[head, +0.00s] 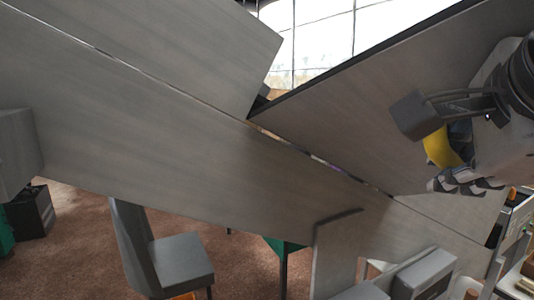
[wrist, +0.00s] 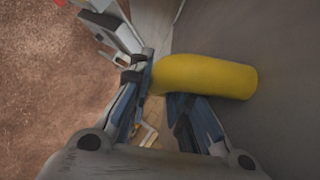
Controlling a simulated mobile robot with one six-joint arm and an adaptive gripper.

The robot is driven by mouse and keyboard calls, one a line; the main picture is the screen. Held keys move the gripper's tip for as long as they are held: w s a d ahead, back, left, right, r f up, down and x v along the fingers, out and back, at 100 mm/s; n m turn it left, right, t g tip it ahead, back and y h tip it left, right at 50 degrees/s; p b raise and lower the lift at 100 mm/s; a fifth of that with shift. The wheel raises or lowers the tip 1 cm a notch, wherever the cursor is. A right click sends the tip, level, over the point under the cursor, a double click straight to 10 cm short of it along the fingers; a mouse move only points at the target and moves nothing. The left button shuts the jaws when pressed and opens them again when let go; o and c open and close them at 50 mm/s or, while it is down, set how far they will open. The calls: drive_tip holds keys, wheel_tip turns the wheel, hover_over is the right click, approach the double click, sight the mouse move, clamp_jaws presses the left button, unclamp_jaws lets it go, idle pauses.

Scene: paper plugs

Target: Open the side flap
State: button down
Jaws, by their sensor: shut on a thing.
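The side flap (head: 360,110) appears to be the grey wood-grain panel on the right in the head view. It stands at an angle to the neighbouring panel, with a dark edge along its upper side. A thick yellow handle (head: 437,148) is on it, and in the wrist view the handle (wrist: 210,76) lies across the jaws beside a grey surface. My gripper (head: 446,150) is shut on the yellow handle, with its blue-grey fingers (wrist: 165,100) either side of it. Part of the handle is hidden behind the fingers in the head view.
A long grey panel (head: 170,150) crosses the head view, with another panel (head: 170,45) above it. A grey chair (head: 165,250) stands on the brown floor (head: 80,230) at lower left. Grey boxes (head: 425,275) and other items crowd the lower right.

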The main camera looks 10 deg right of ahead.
drive_tip(key=c, duration=1.5)
unclamp_jaws()
drive_tip(key=v, duration=0.7)
drive_tip(key=shift+s+a+r, duration=0.1)
drive_tip(key=shift+s+r, duration=0.05)
